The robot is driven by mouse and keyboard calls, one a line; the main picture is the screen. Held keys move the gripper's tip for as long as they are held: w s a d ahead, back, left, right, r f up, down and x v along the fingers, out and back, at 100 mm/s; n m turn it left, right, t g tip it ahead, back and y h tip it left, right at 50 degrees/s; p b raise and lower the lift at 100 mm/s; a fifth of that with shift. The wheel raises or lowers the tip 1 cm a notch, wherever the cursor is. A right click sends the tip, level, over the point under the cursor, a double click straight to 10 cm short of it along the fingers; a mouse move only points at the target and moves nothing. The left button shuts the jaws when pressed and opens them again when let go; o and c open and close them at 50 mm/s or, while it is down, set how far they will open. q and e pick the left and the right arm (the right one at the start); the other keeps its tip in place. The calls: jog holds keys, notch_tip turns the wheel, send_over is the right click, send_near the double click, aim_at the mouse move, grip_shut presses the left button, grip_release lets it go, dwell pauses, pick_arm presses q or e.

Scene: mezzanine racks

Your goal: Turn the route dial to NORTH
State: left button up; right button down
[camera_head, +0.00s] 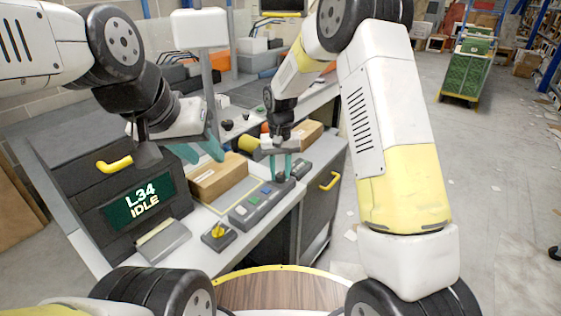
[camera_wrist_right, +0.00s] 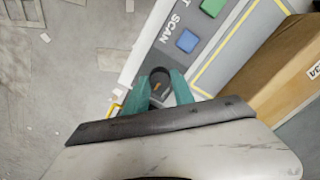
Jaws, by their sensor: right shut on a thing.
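The route dial is a dark round knob (camera_wrist_right: 160,77) at the end of the grey button panel (camera_head: 240,217). In the right wrist view it sits between the teal fingers of my right gripper (camera_wrist_right: 160,92), which is shut on it. In the head view this gripper (camera_head: 280,168) points down at the panel's far end, and its fingers mostly hide the knob. I cannot read any dial position or NORTH mark. My left gripper (camera_head: 203,151) is empty above the counter, its teal fingers apart, left of the panel and near a cardboard box (camera_head: 217,180).
A dark screen (camera_head: 138,203) reads "L34 IDLE". A yellow lever on a grey base (camera_head: 218,236) stands at the panel's near end. Blue (camera_wrist_right: 187,41) and green (camera_wrist_right: 212,6) buttons lie close to the knob. Another cardboard box (camera_head: 305,134) stands behind my right gripper.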

aim_at(280, 174)
dwell(0.3)
jog(key=c, duration=1.1)
grip_release()
jog(key=shift+r, duration=0.1)
notch_tip(280, 174, up, 7)
jog(key=shift+r, duration=0.35)
